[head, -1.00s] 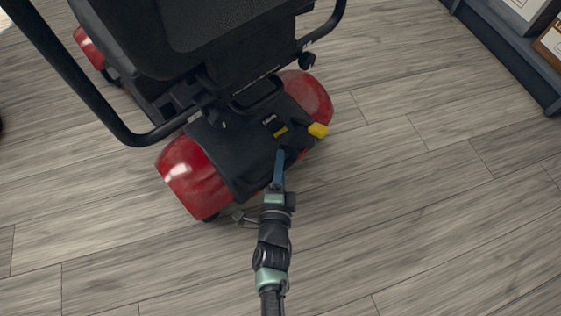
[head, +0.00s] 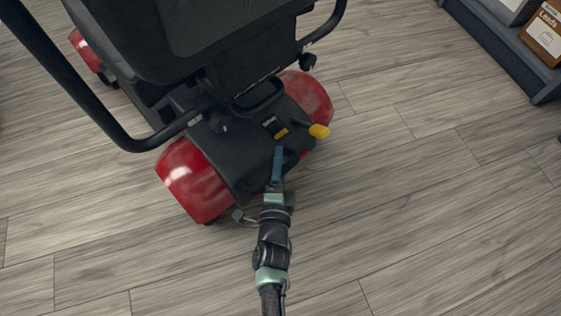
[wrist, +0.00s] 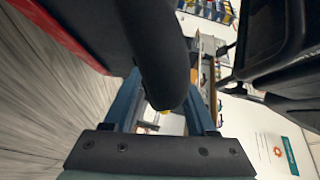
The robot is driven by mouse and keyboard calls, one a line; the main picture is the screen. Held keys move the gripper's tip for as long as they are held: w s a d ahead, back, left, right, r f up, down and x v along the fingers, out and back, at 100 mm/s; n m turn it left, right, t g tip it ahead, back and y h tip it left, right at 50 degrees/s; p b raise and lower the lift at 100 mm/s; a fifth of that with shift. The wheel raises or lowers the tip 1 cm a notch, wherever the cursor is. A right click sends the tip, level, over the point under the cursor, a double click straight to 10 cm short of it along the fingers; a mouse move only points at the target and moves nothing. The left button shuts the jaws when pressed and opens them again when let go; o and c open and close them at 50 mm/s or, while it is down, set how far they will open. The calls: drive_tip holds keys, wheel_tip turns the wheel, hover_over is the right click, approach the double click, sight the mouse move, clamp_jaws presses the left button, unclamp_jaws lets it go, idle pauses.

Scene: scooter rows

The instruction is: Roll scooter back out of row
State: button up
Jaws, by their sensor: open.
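The red and black scooter (head: 195,185) stands with its rear toward me in the head view. Its black seat back (head: 200,35) and armrest bars are at the top left. A yellow lever (head: 319,131) sticks out at its rear right. My gripper (head: 278,152) reaches onto the black rear cover. In the wrist view, a thick black bar (wrist: 155,50) of the scooter passes between my two blue fingers, which are apart. I cannot tell whether the fingers touch it. The scooter's front is mostly hidden by the seat.
A dark shelf (head: 490,40) with a boxed item (head: 546,32) stands at the upper right. The wood floor (head: 400,220) is clear to the right and near me. The wrist view shows black seat parts (wrist: 275,45) at the right.

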drive_tip(key=s+a+r+p, duration=0.1)
drive_tip(key=s+p, duration=0.4)
drive_tip(key=s, duration=0.7)
drive_tip(key=shift+s+r, duration=0.4)
drive_tip(key=shift+a, duration=0.1)
